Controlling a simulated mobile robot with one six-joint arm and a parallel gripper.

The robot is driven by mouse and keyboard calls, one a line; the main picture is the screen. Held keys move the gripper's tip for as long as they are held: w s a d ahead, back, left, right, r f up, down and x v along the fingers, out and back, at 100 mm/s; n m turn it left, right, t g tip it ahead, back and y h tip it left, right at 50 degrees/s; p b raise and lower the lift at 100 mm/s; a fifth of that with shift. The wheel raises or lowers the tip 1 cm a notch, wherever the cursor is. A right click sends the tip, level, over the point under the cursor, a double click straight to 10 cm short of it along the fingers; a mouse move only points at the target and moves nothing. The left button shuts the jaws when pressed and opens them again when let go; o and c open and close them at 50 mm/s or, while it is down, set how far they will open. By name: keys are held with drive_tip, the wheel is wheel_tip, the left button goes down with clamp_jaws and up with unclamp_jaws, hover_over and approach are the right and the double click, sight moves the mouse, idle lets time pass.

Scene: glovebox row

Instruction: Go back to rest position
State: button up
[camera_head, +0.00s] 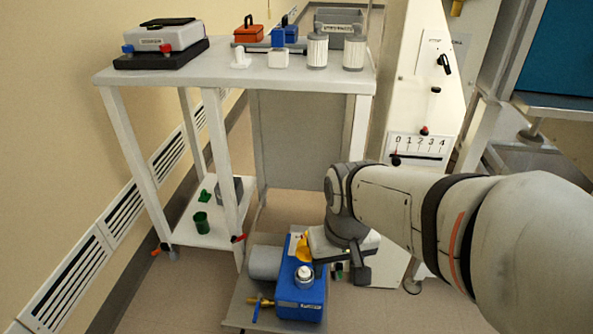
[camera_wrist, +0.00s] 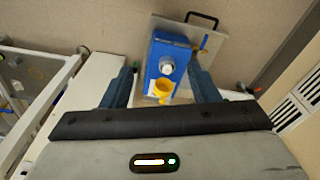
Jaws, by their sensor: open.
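My gripper (camera_wrist: 160,82) is open in the wrist view, with one blue-grey finger at each side and nothing held between them. A blue boxy unit (camera_wrist: 169,58) with a pale round cap lies beyond the fingers, in line with the gap. A yellow piece (camera_wrist: 160,88) shows at its near end. In the head view my gripper (camera_head: 338,245) is low, beside the blue unit (camera_head: 298,290) and its yellow piece (camera_head: 303,247); its fingertips are not clear there. My arm reaches in from the right.
A white bench (camera_head: 200,68) stands behind, holding a balance (camera_head: 165,38), orange and blue cases and white canisters. Its lower shelf (camera_head: 215,228) holds a green cup (camera_head: 201,222). A white panel with a numbered scale (camera_head: 418,145) stands close to my arm. Floor is clear at lower left.

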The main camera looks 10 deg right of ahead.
wheel_tip(320, 180, up, 33)
drive_tip(key=t+p, duration=0.1)
drive_tip(key=p, duration=2.8)
drive_tip(key=shift+d+p, duration=0.2)
drive_tip(key=shift+p, duration=0.15)
drive_tip(key=shift+a+f, duration=0.1)
